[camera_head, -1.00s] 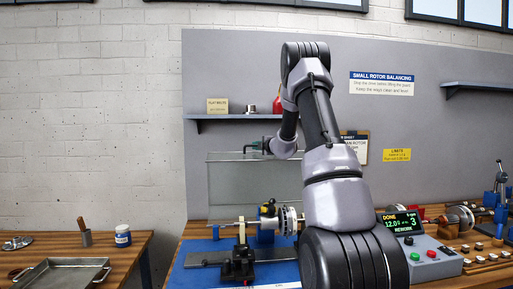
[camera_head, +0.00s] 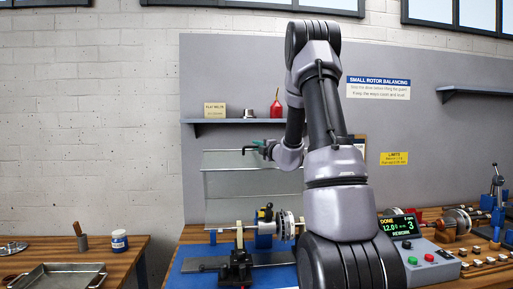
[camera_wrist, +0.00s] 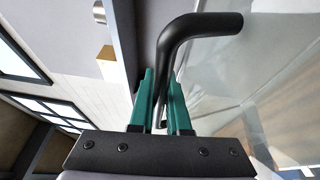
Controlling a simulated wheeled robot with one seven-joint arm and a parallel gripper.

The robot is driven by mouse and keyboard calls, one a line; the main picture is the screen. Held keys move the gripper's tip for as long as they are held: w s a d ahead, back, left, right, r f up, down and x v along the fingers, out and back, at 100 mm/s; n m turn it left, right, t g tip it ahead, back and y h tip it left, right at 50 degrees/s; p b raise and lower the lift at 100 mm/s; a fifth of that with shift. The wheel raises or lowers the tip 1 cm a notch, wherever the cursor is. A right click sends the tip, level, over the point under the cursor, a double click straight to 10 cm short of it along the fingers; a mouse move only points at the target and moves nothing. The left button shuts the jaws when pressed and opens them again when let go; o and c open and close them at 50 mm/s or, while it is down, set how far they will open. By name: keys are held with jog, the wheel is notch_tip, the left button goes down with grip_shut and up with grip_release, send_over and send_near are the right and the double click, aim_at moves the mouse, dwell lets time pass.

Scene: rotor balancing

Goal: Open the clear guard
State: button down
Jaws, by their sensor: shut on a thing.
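The clear guard (camera_head: 225,185) is a see-through panel standing behind the rotor on the bench. Its upper part looks tilted, with a slanting edge near the top. My gripper (camera_head: 250,149) is at the guard's top edge. In the wrist view, the green fingers of my gripper (camera_wrist: 161,88) are closed around the lower end of a bent black handle (camera_wrist: 198,24). The clear panel also shows in the wrist view (camera_wrist: 270,90), right of the fingers. The rotor (camera_head: 286,225) sits on its stand below the guard. My arm hides the guard's right part.
A shelf (camera_head: 225,121) with a red bottle (camera_head: 275,108) is on the back panel above the guard. A control box (camera_head: 430,262) reading "DONE" and "REWORK" stands at right. A metal tray (camera_head: 62,280) lies on the left table. The space left of the guard is clear.

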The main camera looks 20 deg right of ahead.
jog(key=c, duration=1.2)
grip_release()
jog(key=shift+r, duration=0.2)
jog(key=shift+o, duration=0.2)
send_over(271, 168)
jog(key=shift+d+f, duration=0.1)
jog(key=shift+f, duration=0.4)
